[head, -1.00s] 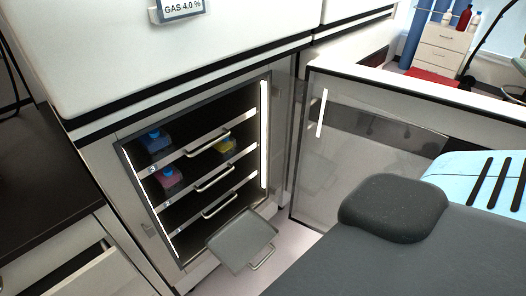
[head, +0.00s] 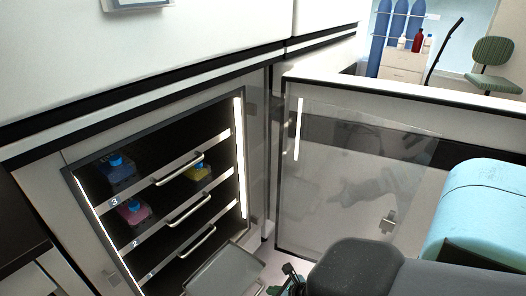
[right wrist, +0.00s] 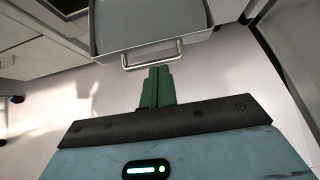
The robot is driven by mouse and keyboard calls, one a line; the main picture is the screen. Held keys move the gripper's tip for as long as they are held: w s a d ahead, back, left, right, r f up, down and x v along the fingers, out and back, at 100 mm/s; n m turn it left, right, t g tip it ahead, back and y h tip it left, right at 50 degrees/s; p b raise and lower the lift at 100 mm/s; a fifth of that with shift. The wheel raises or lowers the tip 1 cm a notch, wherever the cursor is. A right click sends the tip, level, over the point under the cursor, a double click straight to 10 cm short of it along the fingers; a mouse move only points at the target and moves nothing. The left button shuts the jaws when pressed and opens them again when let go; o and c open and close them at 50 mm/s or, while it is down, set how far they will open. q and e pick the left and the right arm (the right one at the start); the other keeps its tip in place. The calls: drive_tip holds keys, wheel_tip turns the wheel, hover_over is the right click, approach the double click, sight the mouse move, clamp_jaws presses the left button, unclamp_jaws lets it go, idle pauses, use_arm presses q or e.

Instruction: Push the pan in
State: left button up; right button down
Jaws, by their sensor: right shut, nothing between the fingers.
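The pan (head: 226,272) is a flat grey tray with a metal bar handle. It sticks out at the bottom of the open cabinet (head: 165,190). In the right wrist view the pan (right wrist: 150,28) is at the top, with its handle (right wrist: 153,56) toward me. My right gripper (right wrist: 158,68) is shut and empty, its green fingertips close to the middle of the handle; I cannot tell whether they touch. In the head view the right gripper (head: 291,270) is at the bottom edge, right of the pan, partly hidden by my arm. My left gripper is not in view.
The glass door (head: 350,180) stands open to the right of the pan. Above the pan are shelves with handles (head: 190,210), holding a blue-capped flask (head: 121,172), a pink one (head: 133,211) and a yellow one (head: 197,173). Floor shows around the pan.

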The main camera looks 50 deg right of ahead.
sight(250, 287)
drive_tip(key=b+x, duration=0.3)
drive_tip(key=x, duration=0.5)
drive_tip(key=shift+s+f+b, duration=0.1)
drive_tip(key=shift+f+b, duration=0.05)
drive_tip(key=shift+b, duration=0.2)
drive_tip(key=shift+w+f+b, duration=0.3)
drive_tip(key=shift+w+f, duration=0.05)
drive_tip(key=shift+w, duration=0.3)
drive_tip(key=shift+w, duration=0.1)
